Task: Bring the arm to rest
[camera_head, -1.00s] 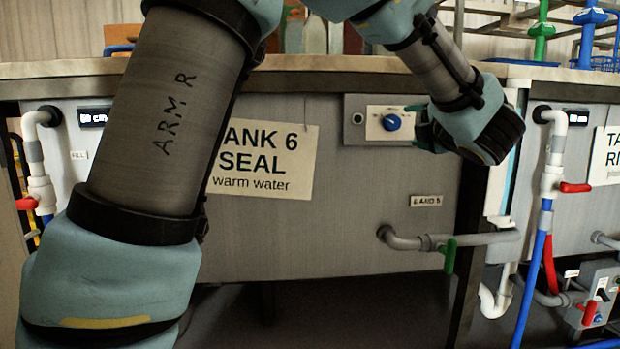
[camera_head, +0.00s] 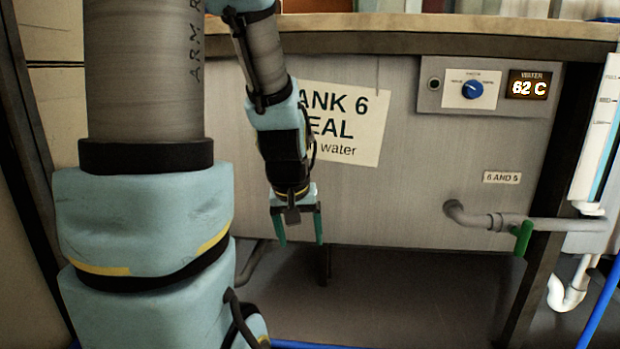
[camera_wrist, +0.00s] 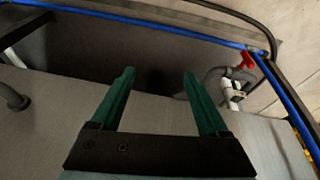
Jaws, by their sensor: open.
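My gripper (camera_head: 300,228) hangs from my folded arm in the head view, with its green fingers pointing down. It is in front of the lower part of the grey tank 6 front (camera_head: 410,190). The fingers are apart with nothing between them. In the wrist view my gripper (camera_wrist: 160,85) also shows open and empty, with dark floor space beyond the fingertips. My arm covers the left part of the tank 6 sign (camera_head: 350,120).
A grey pipe with a green valve handle (camera_head: 522,238) sticks out at the lower right. A panel with a blue knob (camera_head: 472,90) and a 62 C display (camera_head: 528,85) is above. A red valve handle (camera_wrist: 247,61) and blue hose (camera_wrist: 180,32) show in the wrist view.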

